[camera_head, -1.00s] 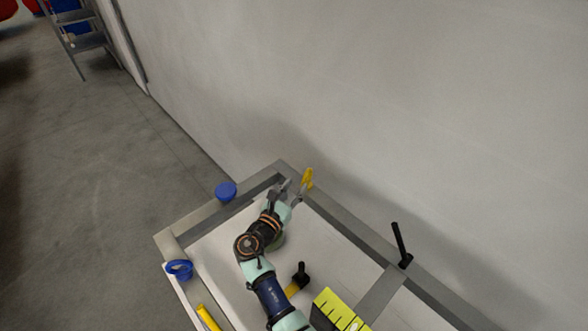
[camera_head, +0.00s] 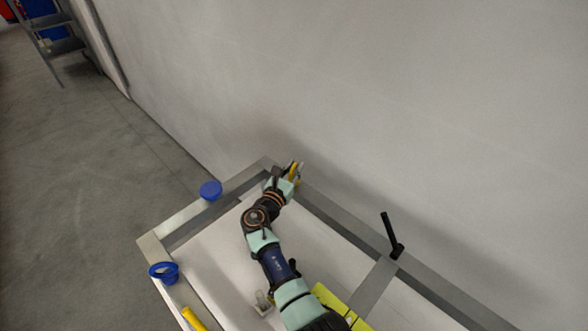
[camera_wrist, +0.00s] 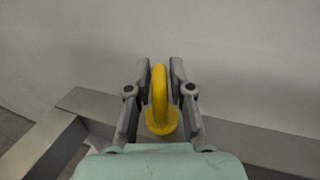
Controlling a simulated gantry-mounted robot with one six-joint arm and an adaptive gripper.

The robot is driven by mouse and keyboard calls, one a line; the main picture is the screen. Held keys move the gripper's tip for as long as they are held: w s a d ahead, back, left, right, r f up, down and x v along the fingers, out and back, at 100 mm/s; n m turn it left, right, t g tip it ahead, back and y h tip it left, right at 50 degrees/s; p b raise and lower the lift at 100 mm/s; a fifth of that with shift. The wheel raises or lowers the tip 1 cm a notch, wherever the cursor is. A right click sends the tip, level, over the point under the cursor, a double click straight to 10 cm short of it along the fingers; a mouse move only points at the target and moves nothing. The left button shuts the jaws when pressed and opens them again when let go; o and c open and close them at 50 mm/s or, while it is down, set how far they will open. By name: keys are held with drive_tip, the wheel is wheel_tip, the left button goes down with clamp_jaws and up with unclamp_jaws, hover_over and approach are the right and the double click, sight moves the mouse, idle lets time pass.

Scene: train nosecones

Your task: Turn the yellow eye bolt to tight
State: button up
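The yellow eye bolt (camera_head: 294,172) stands at the far corner of the grey metal frame, close to the wall. In the wrist view the eye bolt (camera_wrist: 160,95) is upright, with its ring seen nearly edge-on above a round yellow base. My gripper (camera_wrist: 160,72) has one grey finger on each side of the ring. A narrow gap shows between each finger and the ring, so the gripper looks open around it. In the head view my gripper (camera_head: 287,172) reaches the eye bolt and partly hides it.
A blue knob (camera_head: 210,190) and a blue ring (camera_head: 163,272) sit on the frame's left side, near a yellow bar (camera_head: 194,318). A black handle (camera_head: 391,235) rises from the right beam. The wall (camera_head: 350,100) stands close behind the eye bolt.

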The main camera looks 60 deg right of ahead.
clamp_jaws()
drive_tip(key=shift+w+f+m+g+b, duration=0.1)
drive_tip(key=shift+f+m+g+b, duration=0.3)
drive_tip(key=shift+b, duration=0.8)
drive_tip(key=g+b, duration=0.1)
drive_tip(key=b, duration=0.1)
drive_tip(key=m+g+b, duration=0.1)
drive_tip(key=b, duration=0.1)
drive_tip(key=shift+f+b, duration=0.3)
drive_tip(key=shift+b, duration=0.05)
drive_tip(key=m+g+b, duration=0.2)
drive_tip(key=g+b, duration=0.1)
drive_tip(key=b, duration=0.5)
drive_tip(key=shift+y, duration=0.4)
drive_tip(key=shift+r+m+g+b, duration=0.4)
drive_tip(key=shift+g+b, duration=0.2)
drive_tip(key=shift+b, duration=0.35)
drive_tip(key=shift+r, duration=0.15)
drive_tip(key=o, duration=0.5)
unclamp_jaws()
drive_tip(key=shift+r, duration=0.1)
